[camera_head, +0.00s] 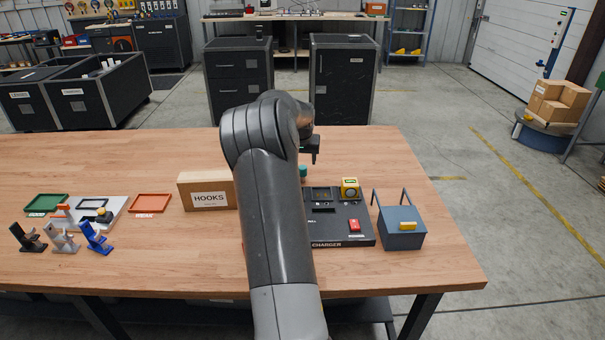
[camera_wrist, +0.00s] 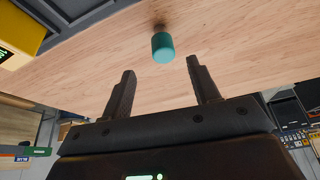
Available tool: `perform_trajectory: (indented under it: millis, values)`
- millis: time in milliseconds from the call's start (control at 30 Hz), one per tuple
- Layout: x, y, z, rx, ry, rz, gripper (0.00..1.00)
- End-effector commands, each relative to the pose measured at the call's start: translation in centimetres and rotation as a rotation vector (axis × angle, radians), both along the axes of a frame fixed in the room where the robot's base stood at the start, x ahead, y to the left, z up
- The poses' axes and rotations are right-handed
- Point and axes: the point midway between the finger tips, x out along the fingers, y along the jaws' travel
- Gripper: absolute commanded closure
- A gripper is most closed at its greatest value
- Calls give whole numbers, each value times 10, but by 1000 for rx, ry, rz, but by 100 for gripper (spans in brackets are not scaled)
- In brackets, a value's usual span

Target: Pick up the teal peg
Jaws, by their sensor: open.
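The teal peg (camera_wrist: 163,47) is a short cylinder standing on the wooden workbench, ahead of my gripper and between the lines of its fingers in the wrist view. In the head view only a bit of the teal peg (camera_head: 303,170) shows beside my arm, behind the charger's left edge. My gripper (camera_wrist: 160,75) is open and empty, with its two dark fingers apart and short of the peg. In the head view my gripper (camera_head: 311,152) is partly hidden by my arm, above the far part of the bench.
The black charger (camera_head: 340,226) with a yellow block (camera_head: 350,188) and a red piece stands near the peg. A blue-grey tote (camera_head: 402,238) with raised handles is right of it. The HOOKS box (camera_head: 207,191) is left of my arm.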

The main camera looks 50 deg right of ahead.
Motion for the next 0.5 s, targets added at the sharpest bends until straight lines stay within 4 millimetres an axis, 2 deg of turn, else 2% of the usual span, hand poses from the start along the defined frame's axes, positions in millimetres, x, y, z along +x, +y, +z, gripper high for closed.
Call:
perform_trajectory:
  millis: [200, 500]
  values:
    - [8, -10, -33, 1, 2, 0, 44]
    - [19, -19, -64, 1, 2, 1, 44]
